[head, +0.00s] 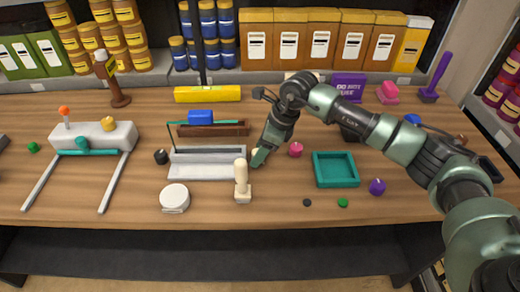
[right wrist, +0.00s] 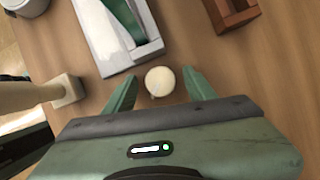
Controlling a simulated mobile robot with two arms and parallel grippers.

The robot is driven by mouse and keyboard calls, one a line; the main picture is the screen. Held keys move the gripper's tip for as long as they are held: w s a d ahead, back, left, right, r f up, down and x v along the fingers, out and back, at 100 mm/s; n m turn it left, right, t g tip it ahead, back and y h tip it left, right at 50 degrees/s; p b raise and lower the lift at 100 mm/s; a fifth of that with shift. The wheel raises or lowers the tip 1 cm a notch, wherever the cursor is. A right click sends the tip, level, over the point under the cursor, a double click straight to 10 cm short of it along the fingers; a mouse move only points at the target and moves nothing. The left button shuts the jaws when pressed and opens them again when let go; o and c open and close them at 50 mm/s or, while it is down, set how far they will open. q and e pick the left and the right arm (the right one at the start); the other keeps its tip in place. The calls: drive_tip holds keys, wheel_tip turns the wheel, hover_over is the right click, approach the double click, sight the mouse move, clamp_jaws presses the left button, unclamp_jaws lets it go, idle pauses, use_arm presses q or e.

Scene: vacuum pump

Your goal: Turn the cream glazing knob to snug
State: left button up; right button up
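A small round cream knob (right wrist: 160,81) stands on the wooden table, seen from above in the right wrist view. In the head view it is only a pale spot (head: 254,152) at my right gripper (head: 260,157). The right gripper's two green fingers are apart, one on each side of the knob. In the right wrist view a gap shows between the knob and each finger, and nothing is gripped. Any mark on the knob is too small to read. My left gripper is not in view.
A cream post on a square base (head: 241,182) stands close by, as does a white tray (head: 205,172). A brown holder (head: 213,130) lies behind the tray. A teal tray (head: 335,183) and pink knob (head: 296,150) are to the right.

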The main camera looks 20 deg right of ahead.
drive_tip(key=c, duration=1)
clamp_jaws()
drive_tip(key=shift+m, duration=0.3)
drive_tip(key=shift+m+t+b, duration=0.3)
drive_tip(key=shift+m+b, duration=0.1)
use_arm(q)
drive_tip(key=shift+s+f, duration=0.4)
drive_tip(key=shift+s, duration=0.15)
use_arm(e)
drive_tip(key=o, duration=1.1)
unclamp_jaws()
drive_tip(key=shift+r, duration=0.1)
